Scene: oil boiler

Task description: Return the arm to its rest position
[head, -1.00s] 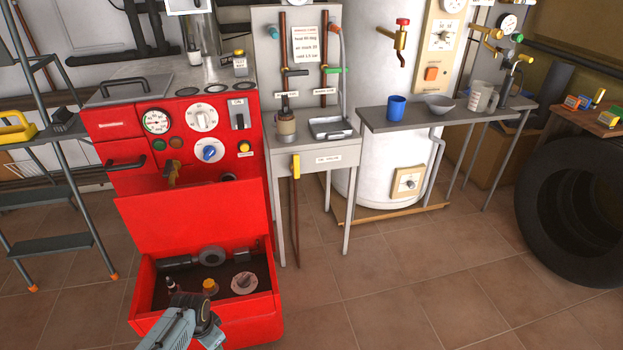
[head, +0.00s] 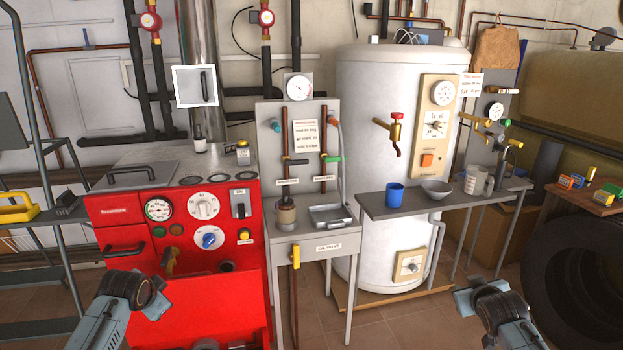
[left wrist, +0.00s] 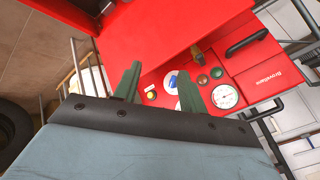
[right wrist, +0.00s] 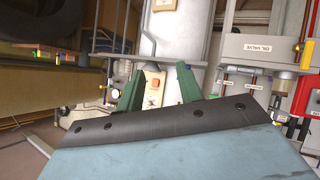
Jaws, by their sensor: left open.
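My left arm (head: 118,305) comes in at the lower left of the head view, in front of the red boiler (head: 205,265). My left gripper (left wrist: 159,70) shows two green fingers spread apart with nothing between them in the left wrist view. The red boiler front is beyond the fingers. My right arm (head: 495,305) is at the lower right of the head view, in front of the floor and the tyre. My right gripper (right wrist: 159,70) has its green fingers apart and empty in the right wrist view. The fingers of both grippers are not clear in the head view.
A grey stand (head: 315,238) and a white tank (head: 375,160) stand in the middle. A grey shelf (head: 400,210) holds a blue mug (head: 395,194) and a bowl (head: 437,189). A big tyre (head: 570,275) is at right, a ladder (head: 68,235) at left.

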